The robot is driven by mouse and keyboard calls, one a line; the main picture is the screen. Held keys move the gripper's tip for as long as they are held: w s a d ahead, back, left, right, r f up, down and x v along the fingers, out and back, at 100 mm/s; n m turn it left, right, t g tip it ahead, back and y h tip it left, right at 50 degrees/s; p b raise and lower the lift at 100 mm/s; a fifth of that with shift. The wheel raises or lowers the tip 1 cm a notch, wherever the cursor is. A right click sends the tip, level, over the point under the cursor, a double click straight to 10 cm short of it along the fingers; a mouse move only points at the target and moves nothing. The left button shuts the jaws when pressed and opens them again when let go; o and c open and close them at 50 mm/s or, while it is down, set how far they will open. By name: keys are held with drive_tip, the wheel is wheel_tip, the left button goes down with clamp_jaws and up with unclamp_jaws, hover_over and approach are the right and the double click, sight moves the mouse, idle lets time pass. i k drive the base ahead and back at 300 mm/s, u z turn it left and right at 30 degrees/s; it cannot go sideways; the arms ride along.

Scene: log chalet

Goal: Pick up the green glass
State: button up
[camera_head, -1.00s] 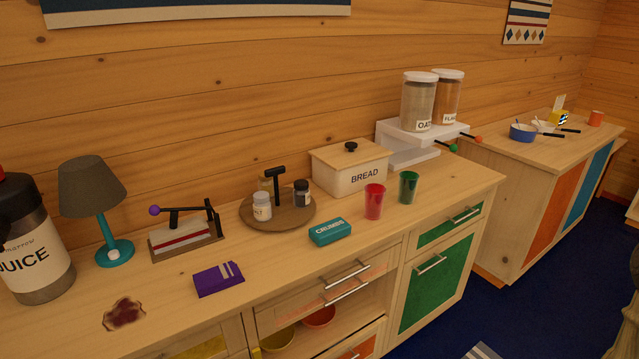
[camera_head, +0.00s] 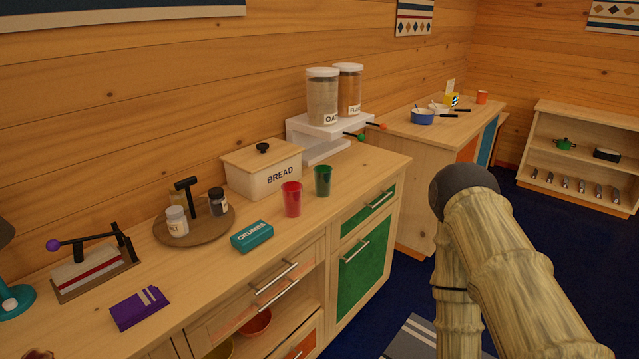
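The green glass (camera_head: 323,181) stands upright on the wooden counter (camera_head: 372,165), near its right end. A red glass (camera_head: 292,199) stands close beside it on the left, with a small gap between them. My arm shows at the right of the head view, over the floor and apart from the counter. My gripper itself is not in view, so its state and anything in it are hidden.
A bread box (camera_head: 262,170) stands behind the glasses. A teal crumbs tin (camera_head: 252,236) lies in front to the left. A white dispenser stand (camera_head: 328,137) with two jars and protruding knobbed levers is behind the green glass. Counter is bare right of the green glass.

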sight(322, 174)
drive_tip(key=z, duration=1.7)
drive_tip(key=i, duration=0.95)
